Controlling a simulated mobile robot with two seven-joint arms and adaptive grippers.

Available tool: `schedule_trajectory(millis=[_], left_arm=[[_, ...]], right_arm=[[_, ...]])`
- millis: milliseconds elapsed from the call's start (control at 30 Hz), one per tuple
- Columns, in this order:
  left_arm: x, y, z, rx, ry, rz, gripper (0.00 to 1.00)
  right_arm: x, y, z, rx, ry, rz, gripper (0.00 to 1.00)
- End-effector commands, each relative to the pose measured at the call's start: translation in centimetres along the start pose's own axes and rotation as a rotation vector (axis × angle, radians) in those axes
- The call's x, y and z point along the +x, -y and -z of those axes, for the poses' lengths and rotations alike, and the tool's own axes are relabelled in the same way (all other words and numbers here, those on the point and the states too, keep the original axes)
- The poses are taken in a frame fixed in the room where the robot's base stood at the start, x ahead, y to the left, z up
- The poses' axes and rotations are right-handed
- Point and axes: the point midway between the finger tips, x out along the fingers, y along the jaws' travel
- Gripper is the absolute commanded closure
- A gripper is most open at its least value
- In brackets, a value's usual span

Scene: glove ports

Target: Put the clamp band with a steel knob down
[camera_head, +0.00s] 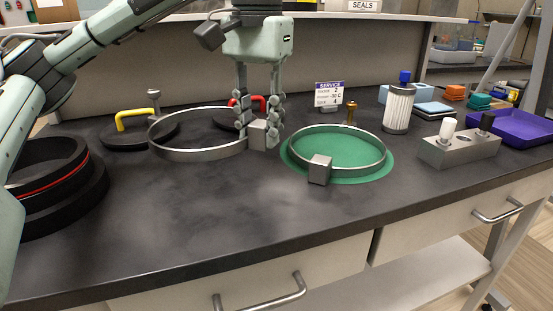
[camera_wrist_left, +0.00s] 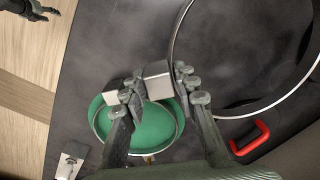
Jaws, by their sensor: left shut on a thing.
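The clamp band with a steel knob (camera_head: 200,155) is a thin metal ring; its grey block (camera_head: 258,135) is between my left gripper's fingers (camera_head: 259,125). The steel knob (camera_head: 154,95) stands up at the band's far left side. In the left wrist view the band (camera_wrist_left: 240,116) spreads to the right, and my left gripper (camera_wrist_left: 160,88) is shut on its block (camera_wrist_left: 157,80). The band seems to be above the table; its exact height is unclear. A dark gripper-like part, probably my right gripper (camera_wrist_left: 32,9), shows at the wrist view's top left; its fingers are unclear.
A second band (camera_head: 347,169) with a brass knob (camera_head: 351,110) lies on a round green mat (camera_head: 382,176). Black lids have yellow (camera_head: 135,117) and red (camera_head: 250,101) handles. A black port ring (camera_head: 50,185) stands left. The front middle of the table (camera_head: 215,215) is clear.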

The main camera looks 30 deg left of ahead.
Motion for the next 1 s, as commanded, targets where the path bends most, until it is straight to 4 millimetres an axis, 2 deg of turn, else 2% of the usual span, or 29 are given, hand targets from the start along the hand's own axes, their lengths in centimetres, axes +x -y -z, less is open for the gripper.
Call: schedule_trajectory(millis=[33,100,233,367,500,600,933,967,1000], left_arm=[[0.8,-0.6,0.8,0.002,0.003,-0.001,1.00],[1.2,-1.0,1.7,0.001,0.001,-0.001,1.00],[1.7,-1.3,2.6,-0.001,0.000,0.000,1.00],[2.6,-1.4,2.7,0.000,0.000,0.000,1.00],[4.5,-1.3,2.6,-0.002,0.001,0.001,1.00],[5.5,-1.3,2.6,-0.002,0.000,0.000,1.00],[5.9,-1.4,2.7,-0.002,-0.001,0.000,1.00],[5.9,-1.4,2.7,-0.002,-0.001,0.000,0.70],[5.9,-1.4,2.7,-0.002,-0.001,-0.001,0.65]], right_arm=[[-0.3,-0.1,0.1,-0.001,-0.003,-0.004,0.47],[-0.7,-0.2,0.3,-0.002,-0.004,-0.006,0.47],[-1.2,-0.3,0.5,-0.003,-0.006,-0.009,0.47],[-1.5,-0.4,0.7,-0.003,-0.008,-0.012,0.47],[-2.6,-0.6,1.1,-0.004,-0.013,-0.019,0.47],[-2.4,-0.6,0.9,-0.004,-0.010,-0.018,0.47],[-2.4,-0.6,1.0,-0.004,-0.012,-0.018,0.47],[-2.6,-0.6,1.2,-0.004,-0.015,-0.018,0.47],[-2.7,-0.6,1.2,-0.004,-0.017,-0.018,0.47]])
